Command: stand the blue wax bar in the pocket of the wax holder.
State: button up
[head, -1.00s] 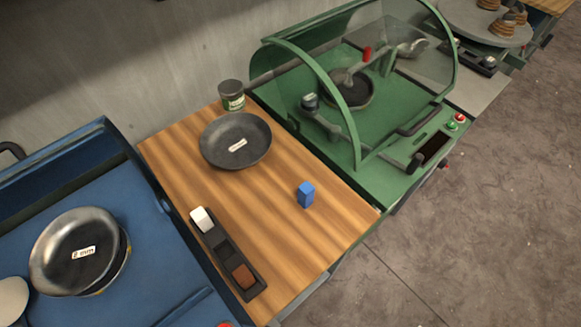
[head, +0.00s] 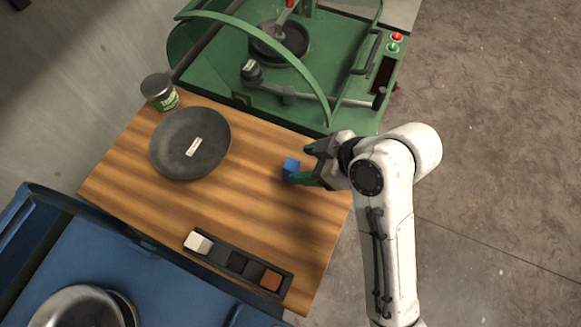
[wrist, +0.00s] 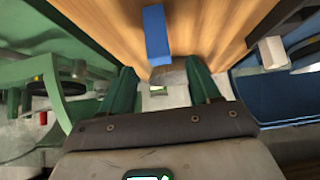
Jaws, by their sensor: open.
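The blue wax bar (head: 290,167) stands on the wooden table near its right side, and it also shows in the wrist view (wrist: 157,35). My gripper (head: 298,164) is open, with its green fingers at the bar in the head view. In the wrist view my gripper (wrist: 160,78) has the bar just beyond its fingertips, near the middle of the gap; I cannot tell if they touch. The black wax holder (head: 217,254) lies at the table's front. It holds a white bar (head: 198,242) at its left end and a brown bar (head: 271,280) at its right end, with empty dark pockets between.
A dark pan (head: 190,143) with a label lies on the wooden table (head: 140,205), beside a can (head: 160,92). A green machine (head: 330,75) with a curved cover borders the table at the back. A blue station (head: 90,260) lies at the lower left.

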aim_at(294, 165)
jog(key=shift+p+x, duration=0.6)
jog(key=shift+x, duration=2.4)
jog(key=shift+d+f, duration=0.1)
jog(key=c, duration=1)
grip_shut()
